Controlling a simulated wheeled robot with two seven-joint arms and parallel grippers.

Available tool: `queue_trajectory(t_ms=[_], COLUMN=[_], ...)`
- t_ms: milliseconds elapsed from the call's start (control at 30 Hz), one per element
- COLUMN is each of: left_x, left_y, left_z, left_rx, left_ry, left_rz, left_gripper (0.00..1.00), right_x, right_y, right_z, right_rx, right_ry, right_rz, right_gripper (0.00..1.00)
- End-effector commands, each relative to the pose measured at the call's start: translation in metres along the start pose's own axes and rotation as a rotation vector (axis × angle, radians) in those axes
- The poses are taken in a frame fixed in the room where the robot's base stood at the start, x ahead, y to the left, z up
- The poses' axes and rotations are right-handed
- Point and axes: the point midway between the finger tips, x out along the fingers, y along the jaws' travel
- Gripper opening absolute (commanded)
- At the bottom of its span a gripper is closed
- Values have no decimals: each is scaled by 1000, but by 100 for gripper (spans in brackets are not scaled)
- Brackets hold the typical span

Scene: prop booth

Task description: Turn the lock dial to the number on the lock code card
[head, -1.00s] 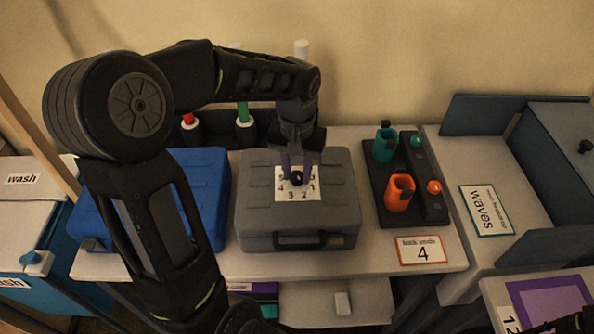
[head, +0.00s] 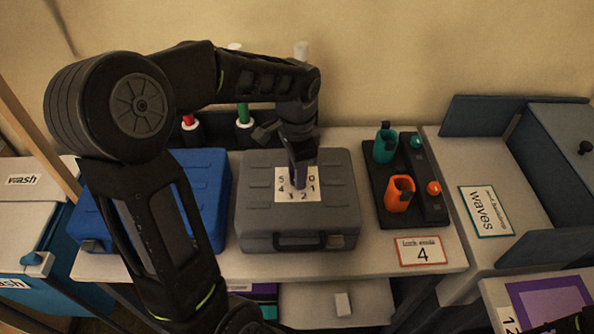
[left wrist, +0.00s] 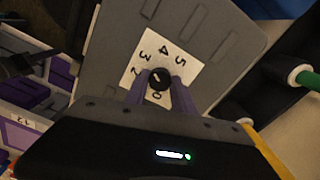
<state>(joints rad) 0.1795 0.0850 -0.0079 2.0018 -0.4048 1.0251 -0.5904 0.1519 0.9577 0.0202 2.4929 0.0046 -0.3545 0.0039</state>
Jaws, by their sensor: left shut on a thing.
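The grey case (head: 340,205) stands on the table with a white number plate (head: 283,174) on its lid, numbered around the black lock dial. My left gripper (head: 298,182) points down over the plate and hides the dial in the head view. In the left wrist view, its purple fingers are shut on the dial (left wrist: 158,79), one on each side. The dial carries a small pale mark, but which number it faces is unclear. The numbers 5, 4, 3, 2 and 0 show around it.
A blue case (head: 205,180) stands close left of the grey one. A dark rack (head: 428,200) with teal and orange holders is to the right. Red and green handled items (head: 243,117) stand behind. A grey tray with a "waves" card (head: 486,210) lies farther right.

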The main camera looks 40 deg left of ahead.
Motion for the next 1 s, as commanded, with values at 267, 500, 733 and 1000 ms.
queue_trajectory(t_ms=[267,500,733,1000], left_x=[-1,-1,-1,-1], left_y=[-1,-1,-1,-1], left_z=[0,0,-1,-1], left_rx=[262,475,622,697], left_ry=[1,1,2,2], left_rz=[-2,-2,-3,-3], left_gripper=[0,0,0,0], right_x=[-3,-5,-6,-6], right_y=[-1,-1,-2,-2], right_z=[0,1,1,1], right_rx=[1,1,2,2], right_ry=[-1,-2,-2,-2], right_rz=[1,2,2,3], right_gripper=[36,36,36,36])
